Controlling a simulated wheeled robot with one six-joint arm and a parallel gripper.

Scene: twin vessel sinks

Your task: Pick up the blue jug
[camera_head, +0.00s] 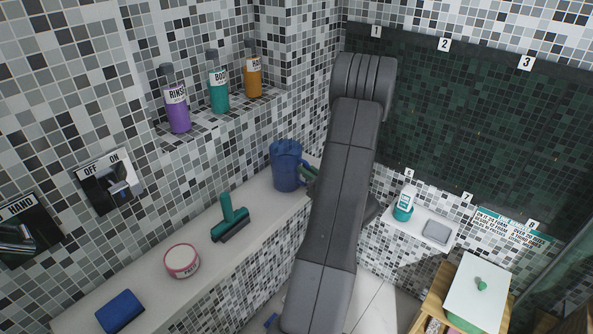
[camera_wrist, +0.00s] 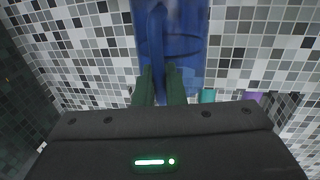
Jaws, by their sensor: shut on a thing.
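The blue jug (camera_head: 286,168) is upright at the far end of the white ledge, close to the tiled wall. I cannot tell whether its base touches the ledge. My gripper (camera_head: 308,176) reaches it from the right, mostly hidden behind my grey arm. In the wrist view the jug (camera_wrist: 188,45) fills the top middle. The green fingers of my gripper (camera_wrist: 160,82) are close together on its upright handle (camera_wrist: 157,38). The fingertips' far side is hidden.
The ledge (camera_head: 140,280) also holds a green squeegee (camera_head: 231,222), a pink-rimmed tub (camera_head: 182,262) and a blue sponge (camera_head: 120,311). A shelf above holds purple (camera_head: 176,105), teal (camera_head: 218,88) and orange (camera_head: 253,78) bottles. A wooden stool (camera_head: 440,295) stands at right.

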